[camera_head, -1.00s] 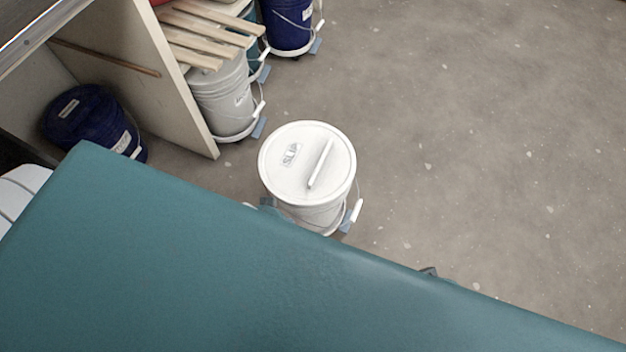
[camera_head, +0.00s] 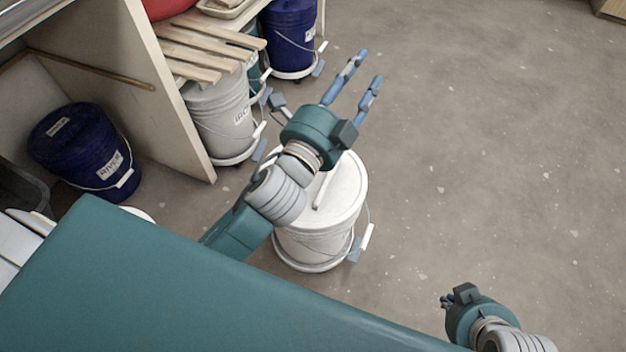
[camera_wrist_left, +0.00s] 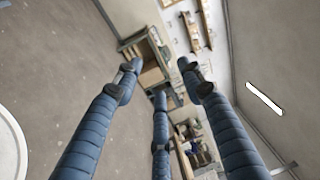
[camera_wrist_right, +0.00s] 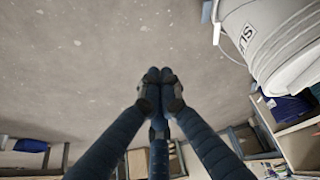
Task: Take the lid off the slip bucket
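The white slip bucket (camera_head: 315,246) stands on the floor with its white lid (camera_head: 347,192) on. A raised bar handle (camera_head: 325,188) crosses the lid; my left arm hides the rest of the lid, including its label. My left gripper (camera_head: 362,66) is open and empty, with its forearm over the lid and its fingers extending past the bucket's far side. A white round edge (camera_wrist_left: 8,145), probably the lid, shows in the left wrist view. My right gripper (camera_head: 445,301) is low right of the bucket, fingers together and empty; its wrist view shows the labelled bucket (camera_wrist_right: 262,38).
A shelf unit (camera_head: 165,85) stands at the left, with a grey bucket (camera_head: 222,118) and blue buckets (camera_head: 85,150) in or beside it. Wooden slats (camera_head: 205,45) lie on top of the grey one. The floor (camera_head: 490,150) to the right is clear.

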